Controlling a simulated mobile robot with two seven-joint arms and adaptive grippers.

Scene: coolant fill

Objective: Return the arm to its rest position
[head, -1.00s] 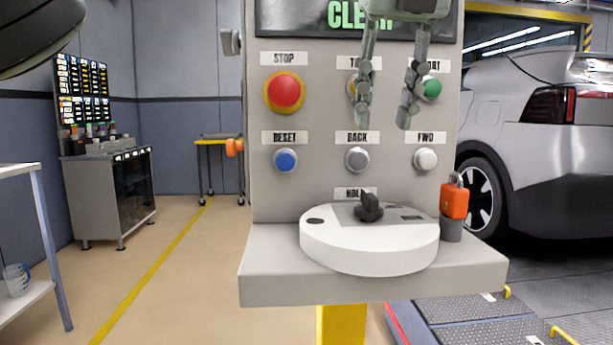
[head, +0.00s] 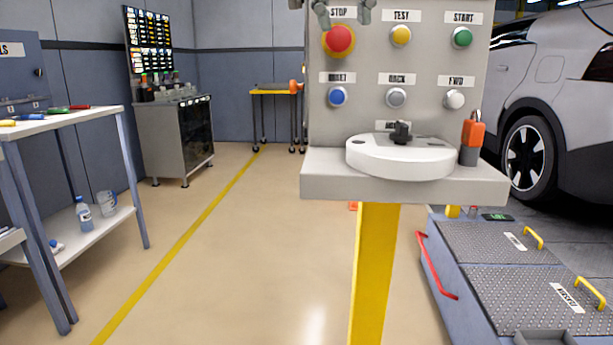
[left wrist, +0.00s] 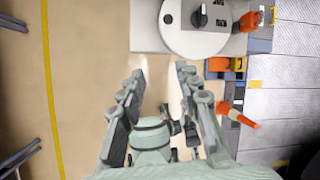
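My left gripper (head: 343,12) shows only by its fingertips at the top edge of the head view, in front of the upper left part of the control panel (head: 430,60), close to the STOP label. In the left wrist view the same gripper (left wrist: 157,82) has its two fingers spread apart, with bare floor showing between the tips. It holds nothing. The rest of the left arm is out of the head view. My right gripper is in neither view.
The panel has a red STOP button (head: 339,40) and a shelf with a white round unit (head: 400,162) and an orange padlock (head: 473,133). A white table (head: 75,119) stands left, a car (head: 555,90) right. An orange cone (left wrist: 238,115) lies below. Floor between is clear.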

